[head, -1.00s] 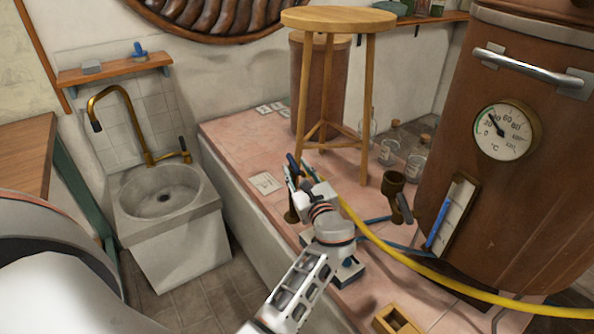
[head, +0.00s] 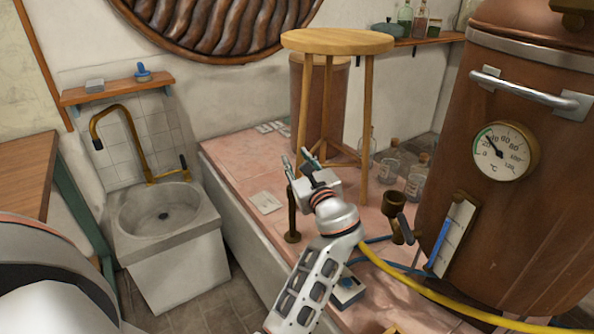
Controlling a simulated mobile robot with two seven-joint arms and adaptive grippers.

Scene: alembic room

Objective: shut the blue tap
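A brass standpipe (head: 292,218) rises from the pink tiled ledge, left of the stool. Its top is hidden by my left gripper (head: 297,160), so I cannot make out a blue handle on it. The two fingers are spread apart just above the pipe's top, with nothing clear between them; contact cannot be told. Another brass tap with a grey lever (head: 405,228) is beside the copper boiler (head: 520,220). My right gripper is out of view.
A wooden stool (head: 337,42) stands just behind my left gripper. A yellow hose (head: 450,300) crosses the ledge at lower right. Glass bottles (head: 388,167) stand behind the stool's right leg. A small blue-and-white box (head: 348,291) sits beside my forearm. The stone sink (head: 165,250) is at left.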

